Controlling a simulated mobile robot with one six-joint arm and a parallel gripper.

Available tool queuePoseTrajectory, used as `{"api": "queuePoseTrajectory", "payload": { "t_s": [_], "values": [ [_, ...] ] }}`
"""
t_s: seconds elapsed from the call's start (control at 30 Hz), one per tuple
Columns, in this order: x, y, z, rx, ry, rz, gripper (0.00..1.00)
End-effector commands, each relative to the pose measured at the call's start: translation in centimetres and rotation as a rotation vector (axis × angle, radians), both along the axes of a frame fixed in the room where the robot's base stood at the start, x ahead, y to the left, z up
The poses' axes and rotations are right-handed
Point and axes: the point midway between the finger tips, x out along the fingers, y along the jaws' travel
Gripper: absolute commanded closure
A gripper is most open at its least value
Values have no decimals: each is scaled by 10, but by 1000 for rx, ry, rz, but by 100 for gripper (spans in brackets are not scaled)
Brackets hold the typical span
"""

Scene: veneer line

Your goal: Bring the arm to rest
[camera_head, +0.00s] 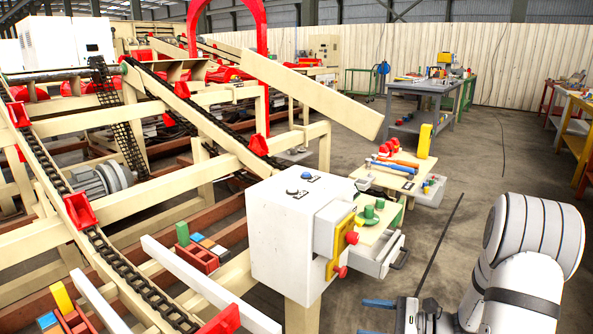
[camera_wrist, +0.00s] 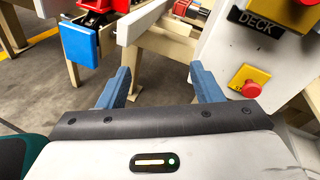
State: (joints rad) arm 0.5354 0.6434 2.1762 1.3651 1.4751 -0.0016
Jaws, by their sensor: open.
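My gripper (camera_head: 362,317) shows at the bottom edge of the head view, low and to the right of the white control box (camera_head: 290,235). Its two blue fingers point left, and part of it is cut off by the frame edge. In the wrist view my gripper (camera_wrist: 160,78) has its fingers spread wide apart with nothing between them. My arm (camera_head: 520,265), white and grey, is bent at the lower right of the head view. I see no contact between the fingers and anything around them.
A control box marked DECK (camera_wrist: 258,24) with a red button (camera_wrist: 249,86) stands close to the right finger. A cream conveyor frame (camera_head: 200,120) with chains fills the left. An open drawer (camera_head: 385,256) juts out near a small bench. Floor (camera_head: 480,165) right of these is clear.

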Motion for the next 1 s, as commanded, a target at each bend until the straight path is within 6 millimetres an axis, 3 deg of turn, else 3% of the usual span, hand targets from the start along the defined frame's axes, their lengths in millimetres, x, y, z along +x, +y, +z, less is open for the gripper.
{"api": "queuePoseTrajectory", "payload": {
  "t_s": [0.03,0.17,0.3,0.47,0.7,1.0],
  "values": [
    [-6,9,20,-35,-12,43,41],
    [-27,31,56,-145,-43,173,41],
    [-63,56,109,-329,-104,366,41],
    [-109,70,164,-582,-208,597,41],
    [-162,64,242,-981,-417,887,41],
    [-190,38,330,-1432,-713,1122,41]
  ]
}}
